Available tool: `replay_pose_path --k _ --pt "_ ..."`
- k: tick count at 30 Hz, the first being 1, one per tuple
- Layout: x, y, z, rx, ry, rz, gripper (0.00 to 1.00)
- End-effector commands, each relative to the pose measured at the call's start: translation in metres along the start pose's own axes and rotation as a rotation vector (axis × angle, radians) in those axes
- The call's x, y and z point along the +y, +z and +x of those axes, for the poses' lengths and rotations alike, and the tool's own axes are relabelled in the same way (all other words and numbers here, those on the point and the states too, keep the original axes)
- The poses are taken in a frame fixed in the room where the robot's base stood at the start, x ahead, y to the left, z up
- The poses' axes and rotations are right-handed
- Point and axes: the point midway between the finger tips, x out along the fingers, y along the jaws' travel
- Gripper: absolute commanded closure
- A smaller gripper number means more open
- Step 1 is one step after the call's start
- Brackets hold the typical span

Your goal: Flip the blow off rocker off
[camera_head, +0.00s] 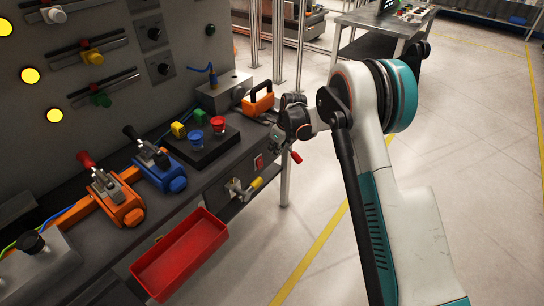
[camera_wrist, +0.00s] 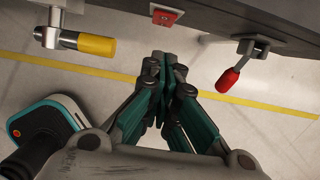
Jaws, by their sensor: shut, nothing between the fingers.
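A small red rocker switch (camera_head: 258,161) sits on the front face of the dark bench. In the head view my gripper (camera_head: 277,140) is at the bench's front edge, to the right of the rocker.
A yellow-handled valve (camera_wrist: 95,44) and a red-handled lever (camera_wrist: 228,80) stick out on either side of the rocker. A red tray (camera_head: 180,254) hangs at the bench front.

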Motion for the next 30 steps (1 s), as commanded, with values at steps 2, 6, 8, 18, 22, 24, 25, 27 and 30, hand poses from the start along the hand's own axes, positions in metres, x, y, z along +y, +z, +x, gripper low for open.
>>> replay_pose_path --k 2,6,8,18,22,24,25,27,30 --pt "0.000 0.003 -0.016 0.000 0.000 0.000 1.00" --pt "0.000 0.006 -0.030 0.000 0.000 0.000 1.00" --pt "0.000 0.007 -0.034 0.000 0.000 0.000 1.00" --pt "0.000 0.008 -0.037 0.000 0.000 0.000 1.00" --pt "0.000 0.008 -0.036 0.000 0.000 0.000 1.00" --pt "0.000 0.008 -0.037 0.000 0.000 0.000 1.00" --pt "0.000 0.008 -0.037 0.000 0.000 -0.001 1.00" --pt "0.000 0.007 -0.041 -0.001 -0.003 -0.011 1.00" --pt "0.000 0.006 -0.059 -0.004 -0.014 -0.058 1.00"
